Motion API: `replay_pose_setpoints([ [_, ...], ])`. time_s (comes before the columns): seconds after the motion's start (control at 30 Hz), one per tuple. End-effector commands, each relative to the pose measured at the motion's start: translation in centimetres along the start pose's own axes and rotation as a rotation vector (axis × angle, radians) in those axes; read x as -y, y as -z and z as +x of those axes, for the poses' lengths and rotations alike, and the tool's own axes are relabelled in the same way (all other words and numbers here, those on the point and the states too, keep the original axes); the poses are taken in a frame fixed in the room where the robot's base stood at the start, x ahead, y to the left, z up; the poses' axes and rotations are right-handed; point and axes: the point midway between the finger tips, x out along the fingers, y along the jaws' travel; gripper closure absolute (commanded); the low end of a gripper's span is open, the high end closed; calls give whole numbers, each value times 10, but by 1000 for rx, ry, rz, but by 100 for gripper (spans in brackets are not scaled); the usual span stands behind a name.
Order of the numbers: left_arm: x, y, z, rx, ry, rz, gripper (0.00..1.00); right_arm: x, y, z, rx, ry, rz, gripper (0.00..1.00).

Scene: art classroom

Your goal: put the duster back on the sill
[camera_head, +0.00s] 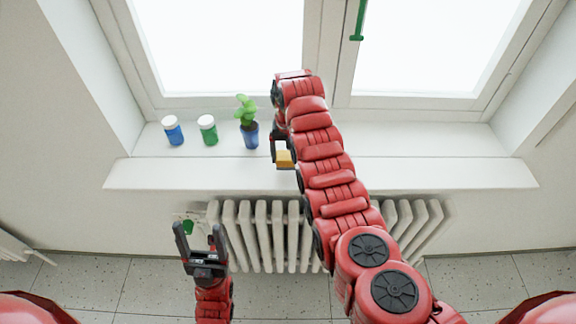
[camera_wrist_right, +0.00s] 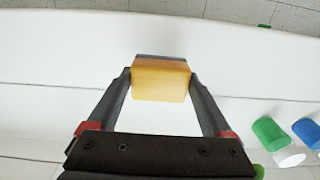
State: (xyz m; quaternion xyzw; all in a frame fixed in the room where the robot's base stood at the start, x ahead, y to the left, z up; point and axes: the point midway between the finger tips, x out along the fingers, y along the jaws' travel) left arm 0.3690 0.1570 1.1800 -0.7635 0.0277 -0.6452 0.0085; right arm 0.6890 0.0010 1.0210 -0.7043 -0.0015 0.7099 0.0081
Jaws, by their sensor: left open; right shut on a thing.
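The duster (camera_head: 284,157) is a small block, yellow-orange with a darker strip along one side in the right wrist view (camera_wrist_right: 160,80). My right gripper (camera_head: 282,150) is shut on it, one finger on each end. It is over the white window sill (camera_head: 420,172), right of the potted plant. I cannot tell whether the duster touches the sill or hangs just above it. The right arm hides part of the sill. My left gripper (camera_head: 200,240) is open and empty, low in front of the radiator's left end.
On the sill's left part stand a blue jar (camera_head: 173,130), a green jar (camera_head: 208,129) and a plant in a blue pot (camera_head: 250,134). The sill right of my arm is clear. A radiator (camera_head: 262,235) is below, and a green window handle (camera_head: 358,22) above.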

Motion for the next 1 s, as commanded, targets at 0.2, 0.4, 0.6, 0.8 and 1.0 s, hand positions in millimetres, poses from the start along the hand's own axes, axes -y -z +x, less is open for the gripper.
replay_pose_setpoints([
  [0.2, -1, -3, -19, 0, 0, 0, 29, 0, 6, 3, -3, -3, -2, 60],
  [0.4, 0, -2, -10, 0, 0, 0, 29, -1, 9, 7, 0, -16, -9, 60],
  [0.6, 0, -1, -6, 0, 0, 0, 29, -2, 10, 29, -4, -14, -7, 60],
  [0.8, 0, -1, -6, 0, 0, 0, 29, -1, 11, 33, -10, -12, -7, 60],
  [1.0, 0, -1, -7, 0, 0, 0, 29, -1, 11, 33, -8, -12, -7, 0],
])
